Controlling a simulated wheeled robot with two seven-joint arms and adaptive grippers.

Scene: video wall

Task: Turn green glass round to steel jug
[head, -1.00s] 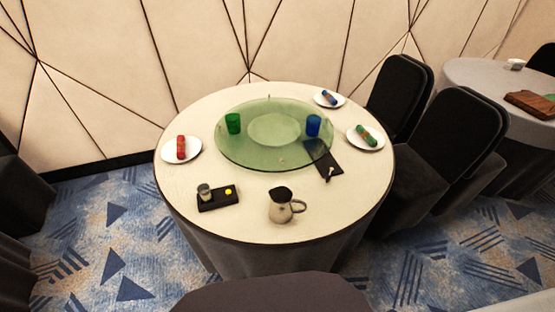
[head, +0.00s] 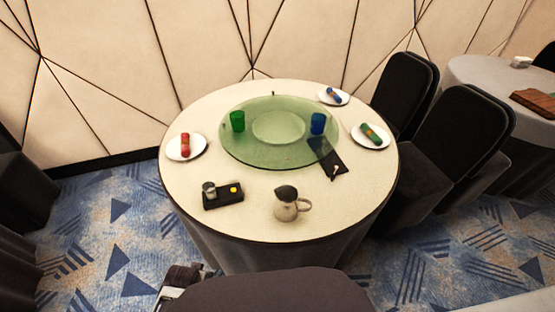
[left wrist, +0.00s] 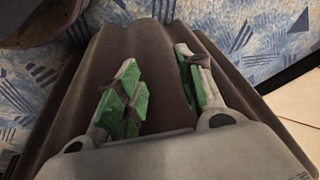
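The green glass (head: 237,121) stands upright on the left part of the round glass turntable (head: 278,157). The steel jug (head: 287,208) stands on the near part of the white table, off the turntable, with its handle to the right. A blue glass (head: 317,123) stands on the turntable's right part. My left gripper shows in the left wrist view (left wrist: 163,88), its green-padded fingers apart with nothing between them, over dark cloth. In the head view, part of my left arm shows at the bottom edge, well short of the turntable. My right gripper is not in view.
A black tray (head: 223,196) with a grey cup stands left of the jug. Plates with rolled napkins lie at left (head: 187,147), back right (head: 333,97) and right (head: 371,135). Black chairs (head: 452,140) stand at the right.

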